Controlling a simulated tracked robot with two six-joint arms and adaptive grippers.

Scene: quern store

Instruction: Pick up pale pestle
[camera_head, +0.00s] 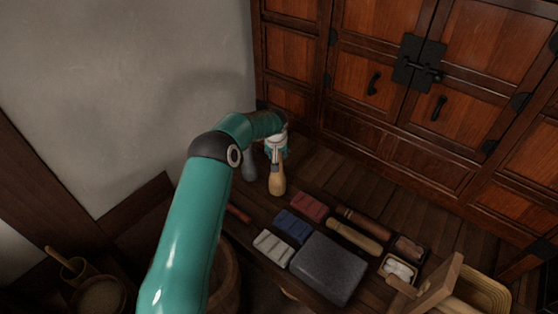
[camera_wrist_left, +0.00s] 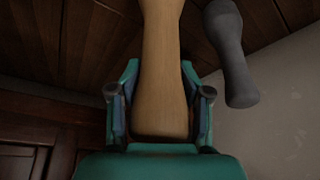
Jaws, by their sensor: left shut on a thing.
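The pale pestle (camera_head: 277,182) is light wood and hangs down from my left gripper (camera_head: 276,150) at the far left end of the dark low table. In the left wrist view, the pale pestle (camera_wrist_left: 160,60) runs up between the two teal fingers of my left gripper (camera_wrist_left: 160,98), which are shut on it from both sides. Whether its lower end touches the table, I cannot tell. A dark grey pestle (camera_head: 249,170) is just left of it, partly behind my arm; it also shows in the left wrist view (camera_wrist_left: 231,55). My right gripper is not in view.
Red (camera_head: 309,205), blue (camera_head: 292,226) and whitish (camera_head: 273,247) ribbed blocks lie near a grey stone slab (camera_head: 328,268). A pale wooden roller (camera_head: 354,237) lies behind the slab. A wooden cabinet (camera_head: 375,110) stands behind. A wooden stand (camera_head: 440,285) is at the lower right.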

